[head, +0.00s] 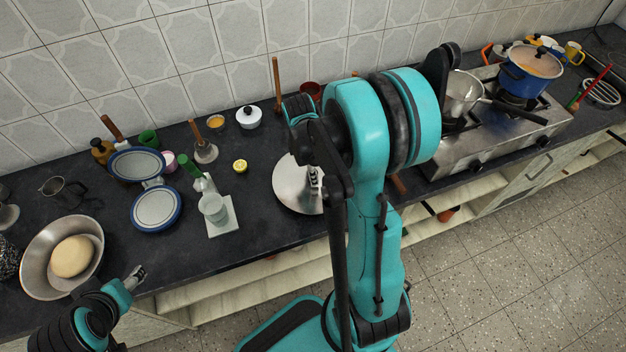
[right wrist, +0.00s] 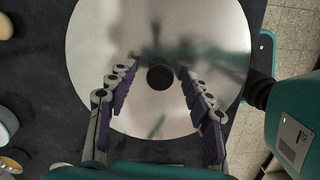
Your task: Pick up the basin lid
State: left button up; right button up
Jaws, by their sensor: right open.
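The basin lid (head: 287,190) is a round, shiny steel disc lying on the dark counter, partly hidden behind my right arm in the head view. In the right wrist view the lid (right wrist: 110,40) fills the middle, with a small dark round knob (right wrist: 160,77) at its centre. My right gripper (right wrist: 156,86) is open above the lid, its purple-padded fingers on either side of the knob and apart from it. It also shows in the head view (head: 315,178). My left gripper (head: 135,277) is at the counter's front edge, right of the steel basin (head: 37,250); its finger opening is too small to judge.
The basin holds a pale round lump (head: 72,256). A lemon half (head: 240,166) and white pot (head: 248,117) sit behind. A stove (head: 490,140) is right.

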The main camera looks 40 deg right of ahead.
grip_shut()
dwell(0.3)
